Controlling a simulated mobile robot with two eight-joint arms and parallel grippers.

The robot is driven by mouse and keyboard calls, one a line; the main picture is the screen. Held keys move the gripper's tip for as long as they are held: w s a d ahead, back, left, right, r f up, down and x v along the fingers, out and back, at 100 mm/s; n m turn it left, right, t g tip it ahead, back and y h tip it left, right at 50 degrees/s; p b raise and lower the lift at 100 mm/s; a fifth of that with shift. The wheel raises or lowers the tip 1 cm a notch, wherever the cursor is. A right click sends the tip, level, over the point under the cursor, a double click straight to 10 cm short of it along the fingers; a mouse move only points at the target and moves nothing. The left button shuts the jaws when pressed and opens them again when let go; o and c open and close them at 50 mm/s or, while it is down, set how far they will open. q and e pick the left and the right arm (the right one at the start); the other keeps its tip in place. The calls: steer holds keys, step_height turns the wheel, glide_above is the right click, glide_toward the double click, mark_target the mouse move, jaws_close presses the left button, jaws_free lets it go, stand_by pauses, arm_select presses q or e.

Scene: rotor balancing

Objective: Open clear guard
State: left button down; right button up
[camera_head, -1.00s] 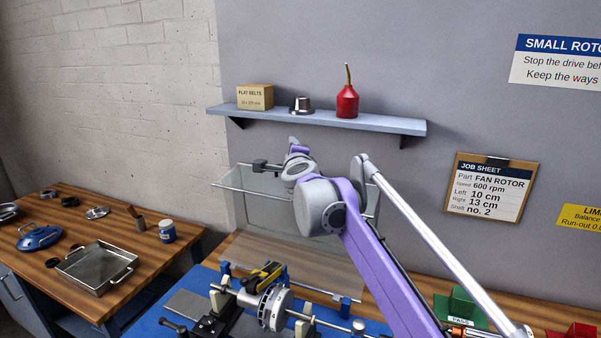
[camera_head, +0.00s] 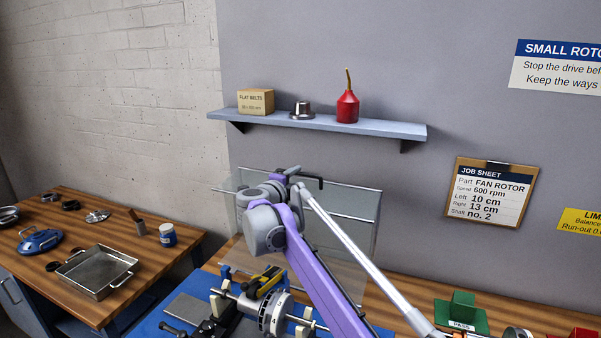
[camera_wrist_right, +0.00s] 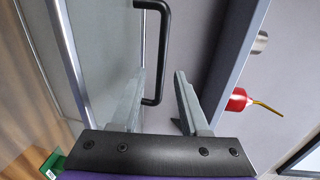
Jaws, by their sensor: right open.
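The clear guard (camera_head: 350,222) is a see-through panel with metal rods, standing up behind the rotor machine in the head view. It also shows in the wrist view (camera_wrist_right: 90,45). Its black handle (camera_head: 312,180) is at the upper edge, and the wrist view shows it as a black bar (camera_wrist_right: 164,55). My right gripper (camera_head: 290,172) is at the handle. In the wrist view its two fingers (camera_wrist_right: 160,76) are open, and the handle bar appears in line with the gap between them. I cannot tell whether they touch it. My left gripper is out of view.
The rotor (camera_head: 274,312) sits on the machine below my right arm. A wall shelf (camera_head: 380,127) with a box, a metal part and a red oil can (camera_head: 347,107) is above the guard. A side bench with a metal tray (camera_head: 98,292) is at left.

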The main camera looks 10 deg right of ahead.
mark_target(300, 175)
steer(key=shift+p+x, duration=0.35)
steer(key=shift+x, duration=1.8)
jaws_close()
